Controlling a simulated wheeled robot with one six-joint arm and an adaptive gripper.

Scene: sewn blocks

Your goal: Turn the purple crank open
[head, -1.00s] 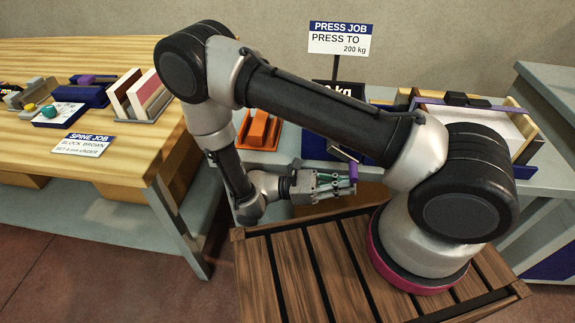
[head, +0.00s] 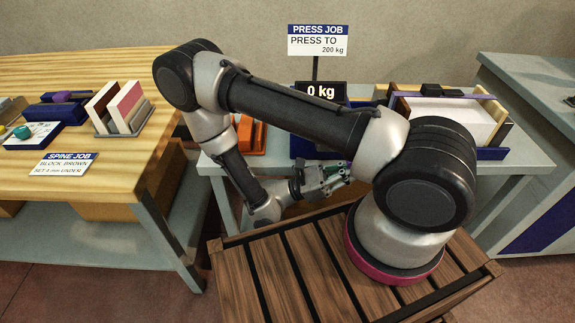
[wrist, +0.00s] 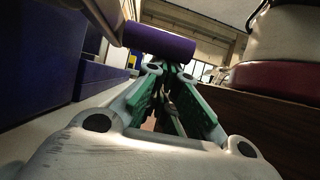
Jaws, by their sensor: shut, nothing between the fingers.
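The crank's purple handle (wrist: 158,40) shows in the wrist view as a thick cylinder on a grey bar, just above and beyond my fingertips. I cannot tell whether it touches them. In the head view my arm hides it. My gripper (head: 346,170) is low in front of the navy press (head: 302,143), beside my arm's base. Its green-padded fingers (wrist: 170,72) come together at the tips in the wrist view, with nothing between them. The press display (head: 320,91) reads 0 kg.
The "PRESS JOB" sign (head: 320,42) asks for 200 kg. An orange object (head: 250,135) lies left of the press, and a tray with a white block (head: 450,115) stands right. My gripper has little room between the press bench and the slatted wooden top (head: 300,265).

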